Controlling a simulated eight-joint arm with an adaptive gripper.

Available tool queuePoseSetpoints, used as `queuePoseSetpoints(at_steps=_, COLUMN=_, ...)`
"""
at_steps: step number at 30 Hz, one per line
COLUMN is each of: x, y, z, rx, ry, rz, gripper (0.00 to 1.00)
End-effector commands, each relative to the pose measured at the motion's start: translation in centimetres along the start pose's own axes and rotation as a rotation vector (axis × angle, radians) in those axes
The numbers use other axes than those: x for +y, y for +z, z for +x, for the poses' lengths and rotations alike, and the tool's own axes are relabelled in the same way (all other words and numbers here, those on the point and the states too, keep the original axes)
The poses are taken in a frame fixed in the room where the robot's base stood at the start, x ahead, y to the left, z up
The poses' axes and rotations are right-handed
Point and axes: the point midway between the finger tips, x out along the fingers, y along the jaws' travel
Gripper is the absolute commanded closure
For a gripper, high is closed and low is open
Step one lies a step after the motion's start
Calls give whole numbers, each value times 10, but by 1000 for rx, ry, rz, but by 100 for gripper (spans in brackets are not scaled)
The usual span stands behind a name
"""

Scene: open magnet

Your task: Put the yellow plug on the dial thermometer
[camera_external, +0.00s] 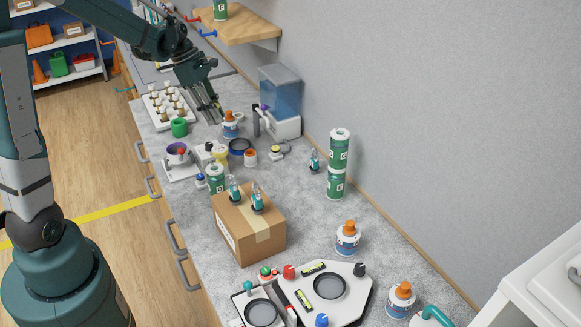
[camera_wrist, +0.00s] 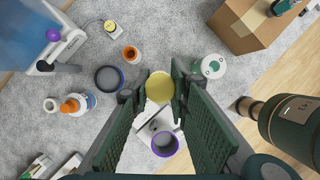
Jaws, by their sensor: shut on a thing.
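My gripper (camera_external: 217,118) is above the far part of the counter, pointing down. In the wrist view its two fingers (camera_wrist: 161,75) are closed around a round yellow piece, which I take for the yellow plug (camera_wrist: 160,87). In the external view the fingers mostly hide it. I cannot identify the dial thermometer with certainty. Another yellow piece (camera_external: 220,153) stands beside a white device with a purple bowl (camera_external: 178,151).
A glue bottle (camera_external: 230,126), a dark ring (camera_external: 240,146), an orange-topped jar (camera_external: 250,156) and a green can (camera_external: 215,178) crowd the counter below. A blue tank (camera_external: 280,92) stands by the wall. A cardboard box (camera_external: 245,232) is nearer.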

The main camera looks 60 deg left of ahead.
Motion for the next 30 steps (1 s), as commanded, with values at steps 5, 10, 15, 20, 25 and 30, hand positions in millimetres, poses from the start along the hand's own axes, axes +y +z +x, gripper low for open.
queuePoseSetpoints(at_steps=5, x=0, y=-1, z=-1, rx=0, ry=0, rz=-1, gripper=94)
queuePoseSetpoints(at_steps=10, x=0, y=-1, z=0, rx=0, ry=0, rz=-1, gripper=94)
queuePoseSetpoints(at_steps=15, x=0, y=-4, z=6, rx=0, ry=0, rz=-1, gripper=94)
queuePoseSetpoints(at_steps=20, x=0, y=-10, z=22, rx=0, ry=0, rz=-1, gripper=94)
queuePoseSetpoints(at_steps=25, x=0, y=-18, z=42, rx=0, ry=0, rz=-1, gripper=94)
queuePoseSetpoints(at_steps=30, x=0, y=-23, z=52, rx=0, ry=0, rz=-1, gripper=94)
